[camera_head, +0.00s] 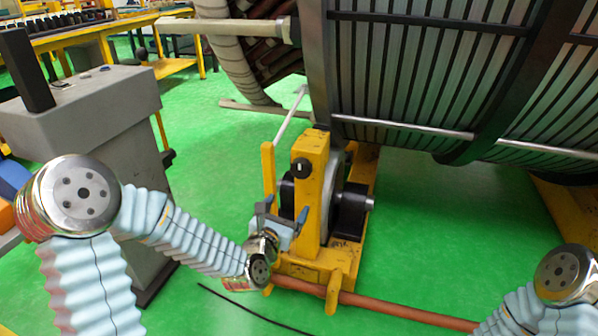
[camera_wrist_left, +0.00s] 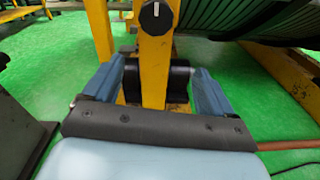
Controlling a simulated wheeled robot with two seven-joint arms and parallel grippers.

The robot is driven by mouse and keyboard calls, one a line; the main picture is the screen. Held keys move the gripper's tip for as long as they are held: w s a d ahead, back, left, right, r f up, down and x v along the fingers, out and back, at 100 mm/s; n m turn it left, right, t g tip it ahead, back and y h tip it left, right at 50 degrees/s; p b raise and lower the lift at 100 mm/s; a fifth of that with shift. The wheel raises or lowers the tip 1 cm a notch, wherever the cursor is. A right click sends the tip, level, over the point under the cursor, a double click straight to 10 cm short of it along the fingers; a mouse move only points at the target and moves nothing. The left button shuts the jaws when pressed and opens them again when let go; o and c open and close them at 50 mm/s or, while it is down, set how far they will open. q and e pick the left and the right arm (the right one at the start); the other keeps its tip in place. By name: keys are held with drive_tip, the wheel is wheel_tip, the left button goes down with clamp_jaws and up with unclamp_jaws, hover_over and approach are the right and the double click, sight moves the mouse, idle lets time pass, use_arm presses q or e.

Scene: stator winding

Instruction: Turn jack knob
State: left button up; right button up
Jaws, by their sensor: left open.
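The jack knob (camera_head: 301,167) is a small round black knob with a white mark, on the upper front of the yellow jack post (camera_head: 313,190). It also shows at the top of the left wrist view (camera_wrist_left: 156,15), facing the camera. My left gripper (camera_head: 282,209) is open and empty, just in front of the post and below the knob. In the left wrist view, its two blue fingers (camera_wrist_left: 157,75) stand either side of the lower post, and the knob is beyond and above them. Nothing is held. My right arm shows at the lower right, but its gripper is out of view.
A large slatted stator (camera_head: 420,70) rests above the jack. A black roller (camera_head: 352,207) sticks out beside the post. An orange-red bar (camera_head: 400,311) runs along the floor to the right. A grey console (camera_head: 90,120) stands at left. Green floor between them is mostly clear.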

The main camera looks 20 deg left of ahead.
sight(299, 173)
use_arm(q)
drive_tip(key=shift+n+t, duration=0.4)
drive_tip(key=shift+n, duration=0.5)
drive_tip(key=w, duration=0.4)
drive_tip(key=w+r+p, duration=0.1)
drive_tip(key=w, duration=0.4)
drive_tip(key=w+r+p, duration=0.1)
drive_tip(key=w, duration=0.4)
drive_tip(key=shift+r, duration=0.1)
drive_tip(key=shift+c, duration=0.2)
drive_tip(key=c, duration=1)
